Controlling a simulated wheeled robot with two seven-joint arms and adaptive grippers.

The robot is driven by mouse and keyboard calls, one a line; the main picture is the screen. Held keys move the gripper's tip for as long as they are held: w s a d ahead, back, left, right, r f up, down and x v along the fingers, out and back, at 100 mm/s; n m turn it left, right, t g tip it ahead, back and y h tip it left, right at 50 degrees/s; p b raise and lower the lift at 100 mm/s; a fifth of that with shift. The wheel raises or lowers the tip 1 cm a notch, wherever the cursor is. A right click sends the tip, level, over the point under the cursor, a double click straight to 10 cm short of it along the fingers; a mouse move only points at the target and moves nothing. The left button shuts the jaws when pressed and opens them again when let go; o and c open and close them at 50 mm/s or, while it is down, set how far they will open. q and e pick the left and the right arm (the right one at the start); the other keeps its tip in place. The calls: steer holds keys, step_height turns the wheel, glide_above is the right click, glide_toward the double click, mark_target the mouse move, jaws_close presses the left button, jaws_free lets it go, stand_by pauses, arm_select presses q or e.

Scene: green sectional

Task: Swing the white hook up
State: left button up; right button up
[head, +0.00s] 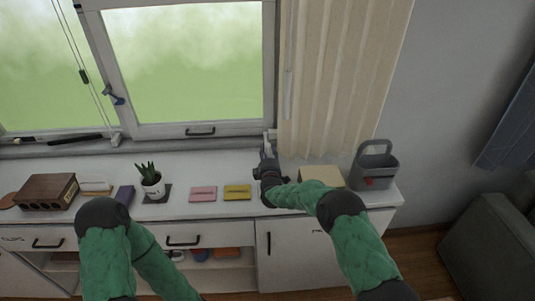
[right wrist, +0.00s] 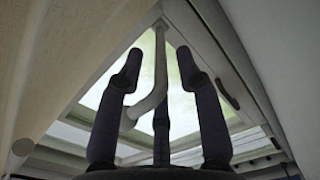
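The white hook (right wrist: 160,70) shows in the right wrist view as a pale rod with a curved lower end, hanging in front of the window. My right gripper (right wrist: 160,62) is open, with one dark finger on each side of the rod and a third dark part below. I cannot tell whether any finger touches the hook. In the head view my right gripper (head: 268,160) is at the back of the white counter, by the window's lower right corner, and the hook is too small to make out clearly. My left gripper is out of view; only the left arm shows.
The beige curtain (head: 338,80) hangs close to the right of my right gripper. On the counter (head: 225,210) are a yellow block (head: 237,192), a pink block (head: 203,194), a potted plant (head: 152,183), a beige box (head: 322,176) and a grey caddy (head: 375,165).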

jaws_close()
steer(key=shift+r+g+p, duration=0.3)
steer(key=shift+r+p, duration=0.05)
steer(key=shift+p, duration=0.55)
steer(key=r+g+p, duration=0.2)
steer(key=p, duration=0.6)
steer(key=w+r+g+p, duration=0.1)
steer(key=r+g+p, duration=0.1)
steer(key=p, duration=0.6)
steer(key=r+g+p, duration=0.1)
steer(key=g+p, duration=0.1)
steer(key=p, duration=0.7)
steer(key=shift+w+r, duration=0.35)
steer(key=shift+r, duration=0.05)
steer(key=shift+w+d+p, duration=0.1)
steer(key=shift+w+p, duration=0.1)
steer(key=shift+p, duration=1.05)
